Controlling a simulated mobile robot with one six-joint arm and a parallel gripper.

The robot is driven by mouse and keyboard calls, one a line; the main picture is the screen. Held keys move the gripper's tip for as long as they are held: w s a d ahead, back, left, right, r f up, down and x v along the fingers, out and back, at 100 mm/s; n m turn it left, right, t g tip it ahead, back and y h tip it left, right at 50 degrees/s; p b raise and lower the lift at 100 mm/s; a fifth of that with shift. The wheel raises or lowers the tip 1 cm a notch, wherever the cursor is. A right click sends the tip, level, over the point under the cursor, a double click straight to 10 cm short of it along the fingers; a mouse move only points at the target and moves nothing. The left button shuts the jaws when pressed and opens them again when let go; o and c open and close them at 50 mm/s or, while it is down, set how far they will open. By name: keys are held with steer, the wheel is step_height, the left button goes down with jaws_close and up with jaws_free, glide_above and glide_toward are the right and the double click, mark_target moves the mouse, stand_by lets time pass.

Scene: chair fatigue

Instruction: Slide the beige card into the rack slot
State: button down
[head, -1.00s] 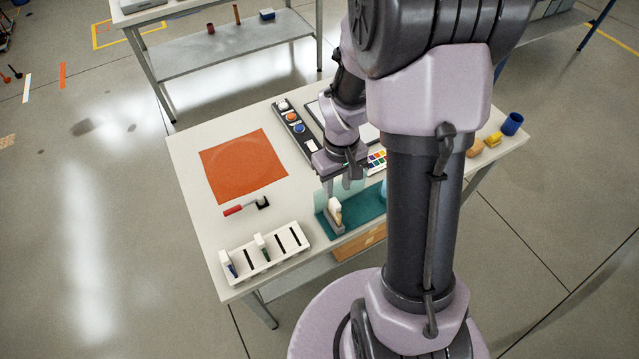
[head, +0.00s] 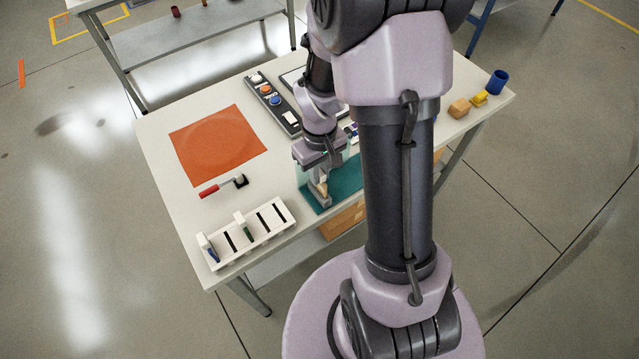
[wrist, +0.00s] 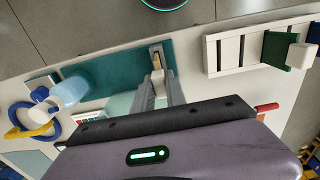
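The beige card (head: 322,188) stands upright in a small grey holder (head: 321,202) on the teal mat (head: 346,182). My gripper (head: 317,180) is down at the card from above. In the wrist view the two fingers (wrist: 158,88) lie on either side of the card's beige top (wrist: 157,74). I cannot tell whether they press on it. The white rack (head: 225,261) with dark slots is at the table's near left corner; it also shows in the wrist view (wrist: 226,37). A blue-marked card (head: 207,247) and a green card (head: 243,227) stand in it.
A pale translucent panel (wrist: 118,104) stands close beside the holder. A light blue bottle (wrist: 70,90) is at the mat's other end. A red-handled tool (head: 217,188) and an orange square (head: 217,145) lie left of my gripper. Bare tabletop lies between mat and rack.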

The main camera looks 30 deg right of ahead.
steer(key=shift+r, duration=0.15)
steer(key=shift+r+p, duration=1.65)
steer(key=shift+r, duration=0.3)
step_height(320, 180, up, 4)
steer(key=p, duration=0.3)
